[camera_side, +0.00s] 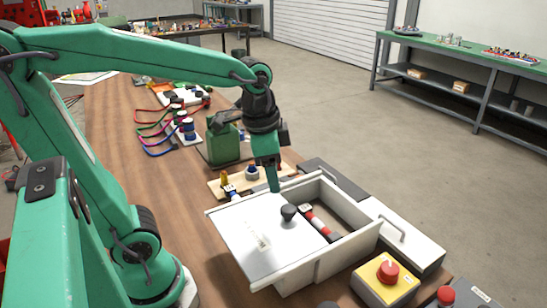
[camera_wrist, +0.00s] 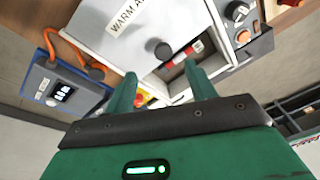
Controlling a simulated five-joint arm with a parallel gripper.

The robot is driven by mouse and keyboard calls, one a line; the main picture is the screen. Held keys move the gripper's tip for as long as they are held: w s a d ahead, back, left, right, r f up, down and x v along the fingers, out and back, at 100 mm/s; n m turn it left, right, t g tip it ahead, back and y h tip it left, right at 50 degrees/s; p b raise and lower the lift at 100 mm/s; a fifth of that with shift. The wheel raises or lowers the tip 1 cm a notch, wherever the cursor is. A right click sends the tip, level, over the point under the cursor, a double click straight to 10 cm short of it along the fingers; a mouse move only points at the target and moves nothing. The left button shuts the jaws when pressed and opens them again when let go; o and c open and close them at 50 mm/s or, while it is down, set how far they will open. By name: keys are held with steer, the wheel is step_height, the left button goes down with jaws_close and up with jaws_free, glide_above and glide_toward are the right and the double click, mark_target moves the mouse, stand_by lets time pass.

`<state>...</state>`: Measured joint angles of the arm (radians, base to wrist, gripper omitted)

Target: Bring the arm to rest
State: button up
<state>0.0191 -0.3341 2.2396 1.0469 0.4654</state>
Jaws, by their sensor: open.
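My gripper (camera_side: 273,186) points down over the far edge of a pale box (camera_side: 330,262) on the bench. In the wrist view its two green fingers (camera_wrist: 163,78) are apart with nothing held between them. The box's white lid (camera_side: 250,247) has a black knob (camera_side: 288,212) and covers the left part; the right part is uncovered. A red and white item (camera_side: 318,224) lies inside the uncovered part. The lid's label, partly readable as "WARM", shows in the wrist view. I cannot tell whether the fingertips touch the box.
A yellow box with a red button (camera_side: 388,271) stands at the front right. A white case with a handle (camera_side: 402,238) is right of the box. A green pump-like unit (camera_side: 222,143) and coloured hoses (camera_side: 155,135) stand behind. The bench's left part is mostly clear.

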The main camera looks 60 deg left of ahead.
steer(key=s+r+n+t, duration=0.1)
steer(key=s+n+t, duration=0.2)
steer(key=s+n, duration=0.2)
steer(key=shift+s+a+n, duration=0.25)
steer(key=shift+s+n, duration=0.05)
steer(key=shift+s, duration=0.2)
stand_by(1.5)
